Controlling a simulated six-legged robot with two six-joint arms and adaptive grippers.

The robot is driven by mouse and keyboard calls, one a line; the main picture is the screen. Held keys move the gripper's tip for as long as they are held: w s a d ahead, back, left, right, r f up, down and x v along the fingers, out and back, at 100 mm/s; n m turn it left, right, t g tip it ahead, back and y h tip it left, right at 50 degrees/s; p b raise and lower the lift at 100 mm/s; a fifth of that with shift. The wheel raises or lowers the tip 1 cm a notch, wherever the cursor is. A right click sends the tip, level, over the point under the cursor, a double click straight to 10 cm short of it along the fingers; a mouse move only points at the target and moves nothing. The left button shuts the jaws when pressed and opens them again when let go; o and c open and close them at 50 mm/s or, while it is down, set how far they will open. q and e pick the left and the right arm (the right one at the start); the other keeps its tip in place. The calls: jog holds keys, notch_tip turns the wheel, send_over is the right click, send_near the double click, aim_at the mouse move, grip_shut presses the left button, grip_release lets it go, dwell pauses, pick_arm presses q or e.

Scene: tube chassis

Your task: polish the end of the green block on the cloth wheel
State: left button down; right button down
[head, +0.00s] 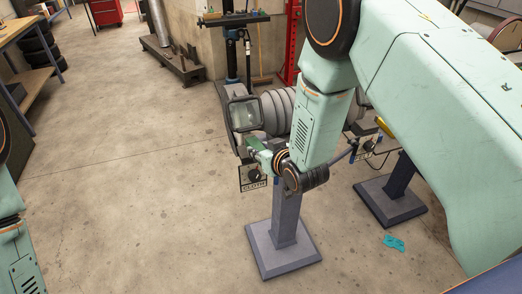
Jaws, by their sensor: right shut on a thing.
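My right arm reaches down from the upper right to its gripper (272,160), which is shut on the green block (258,152). Only a small part of the block shows, just below the clear eye shield (244,113) of the pedestal machine. The cloth wheel lies behind this shield and its guard and is mostly hidden. A sign reading CLOTH (253,180) hangs below. I cannot tell whether the block touches the wheel. My left arm shows only at the left edge, and its gripper is out of view.
The machine's ribbed grey body (279,109) stands on a grey pedestal (285,222). A second pedestal (391,192) stands to the right, partly behind my arm. A teal scrap (394,243) lies on the floor. A workbench (30,75) and tyres are at left. The floor at left is clear.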

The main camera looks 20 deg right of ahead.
jog(key=shift+w+a+r, duration=0.1)
jog(key=shift+w+a, duration=0.1)
jog(key=shift+w, duration=0.1)
jog(key=shift+d, duration=0.15)
jog(key=shift+w, duration=0.3)
jog(key=shift+w, duration=0.1)
dwell(1.1)
dwell(3.9)
